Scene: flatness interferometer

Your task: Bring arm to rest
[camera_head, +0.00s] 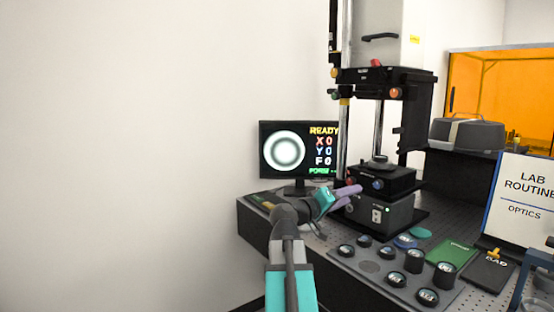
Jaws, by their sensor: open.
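My gripper (352,195) is open, with nothing seen between its purple fingers. It points to the right, in front of the interferometer's base (384,214), above the near left part of the optical table. I cannot tell whether it touches the base. My grey and teal arm reaches up to it from the bottom of the picture. The interferometer (375,77) is a tall black and white stand with colored knobs. A small round stage (380,163) sits on its lower block.
A monitor (298,150) reads READY beside a ring pattern. A grey tray (371,267) with several round optics lies right of my arm. Further right are a green pad (452,254), a black BAD pad (487,272) and a LAB ROUTINE sign (523,200). The left side is bare wall.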

